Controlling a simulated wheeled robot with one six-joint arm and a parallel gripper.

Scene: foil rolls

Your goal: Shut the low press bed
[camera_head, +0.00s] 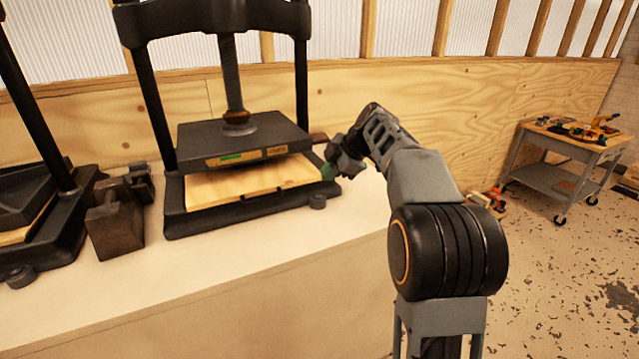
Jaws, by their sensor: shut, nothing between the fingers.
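A black press (170,125) stands on the pale bench, its dark upper plate (215,140) on a central screw. Below the plate lies the low press bed (250,185), a pale wooden board in a black frame. A gap shows between plate and board at the front. My gripper (330,170) is at the right edge of the press, beside the plate and bed. It is shut and empty. Its fingertips are small and partly lost against the dark press, so I cannot tell whether they touch it.
A second black press (40,200) is cut off at the left, with dark metal blocks (115,222) between the two presses. The bench front (230,290) is clear. A tool cart (560,165) stands at the far right on speckled floor.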

